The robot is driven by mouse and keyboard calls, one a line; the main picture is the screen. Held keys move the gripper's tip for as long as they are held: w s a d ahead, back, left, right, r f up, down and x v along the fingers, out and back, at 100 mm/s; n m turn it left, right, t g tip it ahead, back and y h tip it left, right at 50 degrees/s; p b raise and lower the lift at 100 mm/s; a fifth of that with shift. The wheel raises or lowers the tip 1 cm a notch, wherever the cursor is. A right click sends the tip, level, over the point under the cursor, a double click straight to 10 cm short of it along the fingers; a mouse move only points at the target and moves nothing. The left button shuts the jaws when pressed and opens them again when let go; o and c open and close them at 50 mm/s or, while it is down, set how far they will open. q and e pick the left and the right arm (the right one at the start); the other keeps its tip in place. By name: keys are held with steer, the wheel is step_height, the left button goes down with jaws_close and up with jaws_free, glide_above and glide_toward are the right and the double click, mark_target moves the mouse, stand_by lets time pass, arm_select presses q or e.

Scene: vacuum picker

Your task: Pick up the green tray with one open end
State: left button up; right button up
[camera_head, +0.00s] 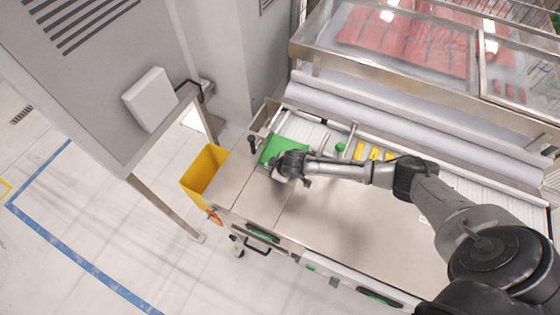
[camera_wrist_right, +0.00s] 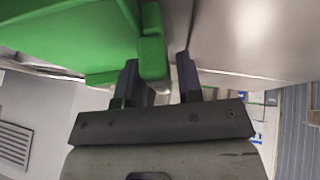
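The green tray (camera_head: 278,147) lies at the left end of the metal worktop, next to the white roller strip. My right gripper (camera_head: 281,174) is at the tray's near right edge and hides part of it. In the right wrist view, the green tray (camera_wrist_right: 65,30) fills the upper left. One tray wall reaches down between the two fingers of my right gripper (camera_wrist_right: 160,82). The fingers stand apart, with a small gap between the wall and the right finger. My left gripper is not in view.
A yellow bin (camera_head: 204,172) stands beside the worktop's left end. Several yellow pieces (camera_head: 372,152) and a green knob (camera_head: 340,147) are along the roller strip. The metal worktop (camera_head: 335,220) in front is bare. A glass-covered machine (camera_head: 400,45) stands behind.

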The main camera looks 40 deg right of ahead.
steer(key=shift+w+f, duration=0.2)
steer(key=shift+f, duration=0.15)
steer(key=shift+c, duration=0.3)
jaws_close()
steer(key=shift+r, duration=0.1)
step_height(320, 180, up, 18)
steer(key=p, duration=0.1)
stand_by(0.6)
